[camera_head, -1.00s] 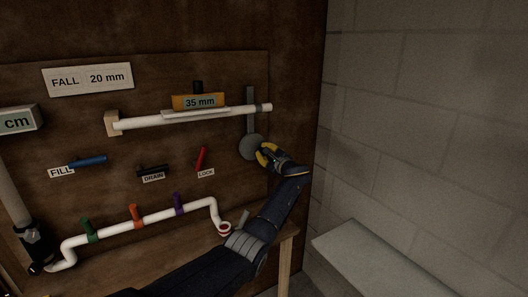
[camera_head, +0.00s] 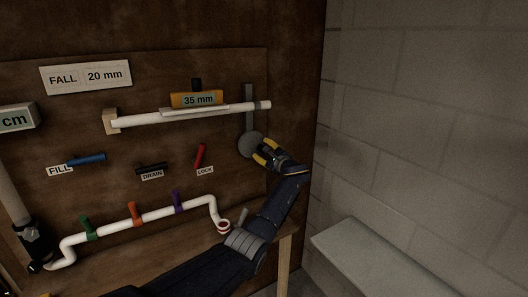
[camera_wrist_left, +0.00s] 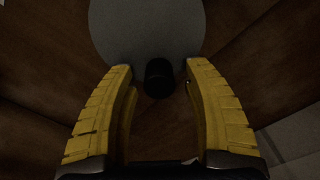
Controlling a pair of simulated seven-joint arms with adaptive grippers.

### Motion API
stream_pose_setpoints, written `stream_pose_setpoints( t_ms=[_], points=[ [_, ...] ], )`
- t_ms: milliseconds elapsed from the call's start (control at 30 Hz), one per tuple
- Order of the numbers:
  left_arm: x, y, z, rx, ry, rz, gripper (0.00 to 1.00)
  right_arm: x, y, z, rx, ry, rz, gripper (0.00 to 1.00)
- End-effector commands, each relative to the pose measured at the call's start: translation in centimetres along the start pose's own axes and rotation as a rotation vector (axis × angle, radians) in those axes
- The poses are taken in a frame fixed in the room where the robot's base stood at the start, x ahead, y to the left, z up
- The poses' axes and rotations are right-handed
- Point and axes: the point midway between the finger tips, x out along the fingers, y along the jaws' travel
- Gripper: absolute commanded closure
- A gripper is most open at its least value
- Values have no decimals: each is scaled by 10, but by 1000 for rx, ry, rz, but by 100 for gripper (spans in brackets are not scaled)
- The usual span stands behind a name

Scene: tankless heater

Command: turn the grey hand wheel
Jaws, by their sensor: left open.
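The grey hand wheel (camera_head: 247,144) is a round disc on the brown board, at the lower end of a grey vertical bar. In the left wrist view the wheel (camera_wrist_left: 146,28) fills the top middle, with a short black handle knob (camera_wrist_left: 158,78) standing out near its lower edge. My left gripper (camera_head: 266,151) is open at the wheel's right side. Its two yellow fingers stand on either side of the knob, with visible gaps to it. Contact with the wheel's face cannot be told. My right gripper is not in view.
A white pipe (camera_head: 190,115) with a 35 mm display (camera_head: 198,99) runs left of the bar. Blue (camera_head: 88,159), black (camera_head: 152,169) and red (camera_head: 200,156) levers sit lower left. A lower white pipe (camera_head: 155,217) carries coloured handles. A block wall (camera_head: 420,120) stands at right.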

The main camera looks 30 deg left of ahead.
Motion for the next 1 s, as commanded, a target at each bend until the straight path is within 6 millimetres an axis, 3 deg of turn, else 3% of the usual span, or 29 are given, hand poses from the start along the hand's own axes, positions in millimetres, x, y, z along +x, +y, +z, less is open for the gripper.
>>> stream_pose_setpoints(
  t_ms=[267,800,1000],
  points=[
    [-9,-1,0,-2,0,-2,50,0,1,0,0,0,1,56],
    [-94,0,-1,-1,2,-1,50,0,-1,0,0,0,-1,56],
    [-113,-1,-1,-1,1,-1,50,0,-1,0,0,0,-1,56]
  ],
)
